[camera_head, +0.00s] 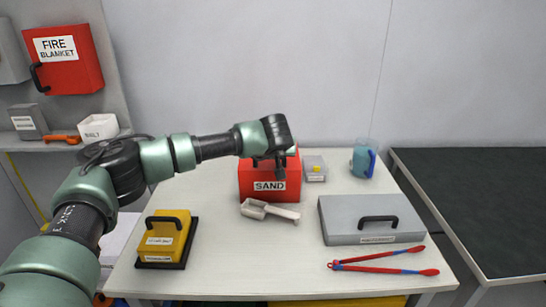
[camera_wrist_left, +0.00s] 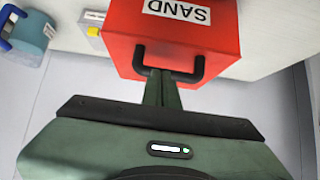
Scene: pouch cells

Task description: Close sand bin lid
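The red sand bin (camera_head: 255,178) stands on the white table with its SAND label facing me. In the left wrist view the bin (camera_wrist_left: 222,30) appears upside down, with a black bar handle (camera_wrist_left: 197,70). My left gripper (camera_head: 270,165) is over the top of the bin and hides much of it. In the wrist view its green fingers (camera_wrist_left: 160,80) are close together and reach the middle of the handle. I cannot tell whether the handle bar is between them. The lid's angle is hidden. My right gripper is out of view.
A scoop (camera_head: 270,210) lies before the bin. A yellow box (camera_head: 165,238) sits front left; a grey case (camera_head: 370,218) and red tongs (camera_head: 385,262) are right. A small grey box (camera_head: 314,168) and blue jug (camera_head: 362,160) stand right of the bin.

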